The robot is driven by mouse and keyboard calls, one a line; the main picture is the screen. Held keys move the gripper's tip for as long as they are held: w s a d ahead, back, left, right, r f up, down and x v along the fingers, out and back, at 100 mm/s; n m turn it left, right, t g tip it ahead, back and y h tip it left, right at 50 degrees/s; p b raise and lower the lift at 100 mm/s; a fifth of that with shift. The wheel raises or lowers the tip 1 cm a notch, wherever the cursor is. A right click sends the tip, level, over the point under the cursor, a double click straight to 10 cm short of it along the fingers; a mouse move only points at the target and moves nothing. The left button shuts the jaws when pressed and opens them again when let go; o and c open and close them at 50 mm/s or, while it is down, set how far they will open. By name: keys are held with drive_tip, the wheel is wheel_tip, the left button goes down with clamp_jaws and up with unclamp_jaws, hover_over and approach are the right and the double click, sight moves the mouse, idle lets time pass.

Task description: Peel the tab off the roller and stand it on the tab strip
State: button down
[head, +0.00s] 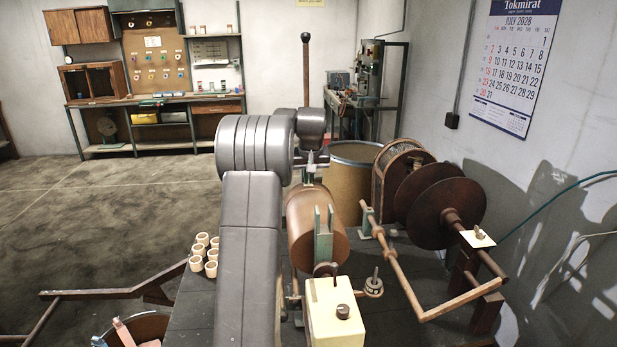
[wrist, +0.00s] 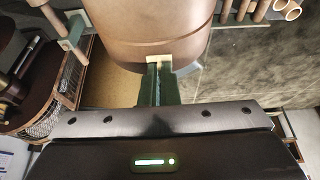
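The roller (head: 306,228) is a brown drum in a green bracket on the dark bench. Its curved side (wrist: 150,32) fills the top of the wrist view. A small cream tab (wrist: 158,59) shows against the roller's lower edge, right at my fingertips. My gripper (wrist: 159,66) has its two green-grey fingers close together at the tab. I cannot tell whether they are clamped on it or only beside it. In the head view my arm hides part of the roller, and the tab is not clear there. I cannot pick out the tab strip with certainty.
A cream box with a dark knob (head: 337,315) stands in front of the roller. Large brown discs (head: 447,212) and a wooden frame (head: 420,290) stand to the right, with a cream plate (head: 478,238). Several cream rings (head: 203,250) lie left of my arm. A drum (head: 352,180) stands behind.

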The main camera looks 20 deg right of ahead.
drive_tip(key=shift+r, duration=0.2)
wheel_tip(320, 180, up, 5)
drive_tip(key=p, duration=0.5)
drive_tip(key=shift+f, duration=0.1)
drive_tip(key=shift+f, duration=0.1)
